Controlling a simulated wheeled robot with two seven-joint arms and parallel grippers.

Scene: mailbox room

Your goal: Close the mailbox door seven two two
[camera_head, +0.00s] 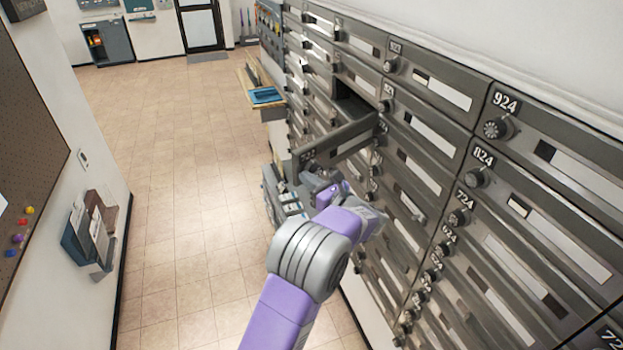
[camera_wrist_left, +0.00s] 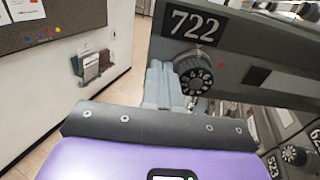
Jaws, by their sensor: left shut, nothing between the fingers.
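The grey mailbox door 722 (camera_head: 338,143) stands swung open, sticking out from the mailbox wall into the aisle. Its dark open compartment (camera_head: 347,103) shows behind it. In the left wrist view the door 722 (camera_wrist_left: 265,52) fills the upper right, with its number plate and round black dial (camera_wrist_left: 195,74). My left gripper (camera_head: 306,183) is just below the door's free end in the head view. In the wrist view its shut, empty fingers (camera_wrist_left: 160,85) are beside the dial; I cannot tell whether they touch the door. My right gripper is not in view.
Closed mailbox doors, such as 824 (camera_head: 535,203) and 924 (camera_head: 560,140), line the right wall. A wooden shelf with a blue item (camera_head: 266,95) juts out farther back. A brochure holder (camera_head: 88,235) hangs on the left wall. The tiled floor (camera_head: 190,190) between is clear.

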